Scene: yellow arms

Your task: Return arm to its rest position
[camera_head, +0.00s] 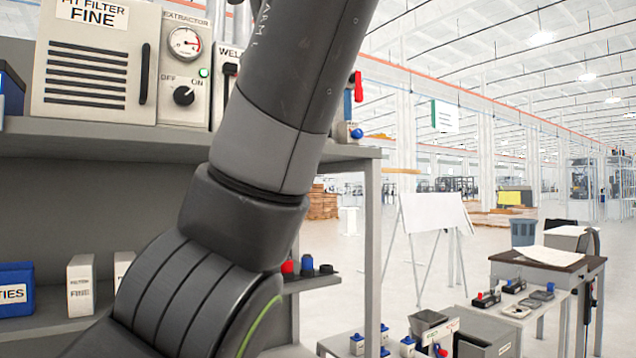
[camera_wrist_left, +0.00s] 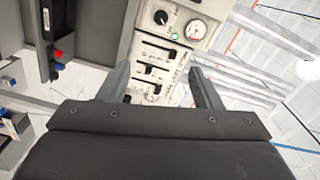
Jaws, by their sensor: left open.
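My left gripper (camera_wrist_left: 160,88) shows in the left wrist view, with its two dark fingers spread apart and nothing between them. Beyond the fingers is the control panel with switches (camera_wrist_left: 157,72), apart from the gripper as far as I can tell. In the head view a large grey arm of mine (camera_head: 270,140) rises from the bottom left to the top centre, across the front of the shelf. Its gripper is outside that view. My right gripper shows in neither view.
A shelf unit (camera_head: 110,138) fills the left, bearing the fume extractor (camera_head: 95,60) with gauge and knob. Small boxes (camera_head: 80,285) stand on its lower shelf. Work tables (camera_head: 548,257) with bins and tools stand at the right. A white board (camera_head: 434,212) stands on open floor behind.

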